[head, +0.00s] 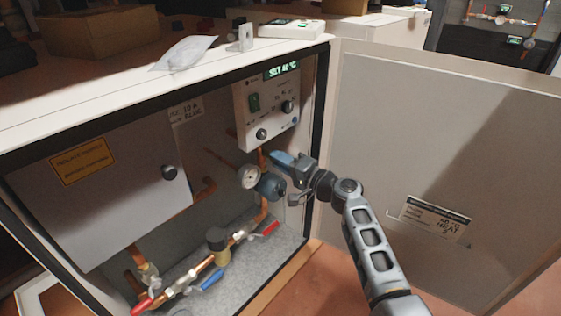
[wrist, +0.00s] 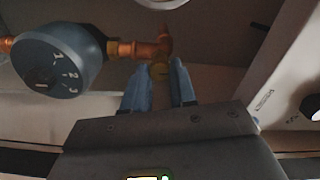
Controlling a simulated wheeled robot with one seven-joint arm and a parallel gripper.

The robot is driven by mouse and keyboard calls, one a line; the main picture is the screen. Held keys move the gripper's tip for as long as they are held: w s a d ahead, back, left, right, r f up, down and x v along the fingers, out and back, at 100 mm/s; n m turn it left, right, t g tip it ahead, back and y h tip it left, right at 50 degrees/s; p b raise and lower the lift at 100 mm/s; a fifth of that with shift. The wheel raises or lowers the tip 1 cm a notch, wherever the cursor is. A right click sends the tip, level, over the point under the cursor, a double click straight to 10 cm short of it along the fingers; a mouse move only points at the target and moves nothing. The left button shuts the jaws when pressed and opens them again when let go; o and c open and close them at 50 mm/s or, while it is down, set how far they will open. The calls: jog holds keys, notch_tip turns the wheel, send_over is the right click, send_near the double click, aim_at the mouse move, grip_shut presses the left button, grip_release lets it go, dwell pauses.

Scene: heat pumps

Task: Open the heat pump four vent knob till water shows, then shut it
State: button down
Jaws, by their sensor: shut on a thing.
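My gripper (head: 287,163) reaches into the open cabinet of a heat pump, just below the control box and above a round blue-grey pump (head: 271,187). In the wrist view its two blue fingers (wrist: 160,78) are shut on a small brass piece, apparently the vent knob (wrist: 160,70), at the copper and brass pipe fitting (wrist: 147,49). The fingers hide part of the knob, so its turn cannot be told. The pump with a 1-2-3 dial also shows in the wrist view (wrist: 58,57). No water is visible at the knob.
The control box (head: 267,105) with a green display sits above my gripper. A pressure gauge (head: 249,177) is close on the left. Red (head: 265,229) and blue (head: 212,279) valve handles lie below. The open door (head: 430,130) stands on the right, beside my arm.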

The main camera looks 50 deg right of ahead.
jog(key=shift+f, duration=0.1)
jog(key=c, duration=0.9)
grip_release()
jog(key=s+p, duration=0.1)
jog(key=s, duration=0.7)
jog(key=shift+p, duration=0.4)
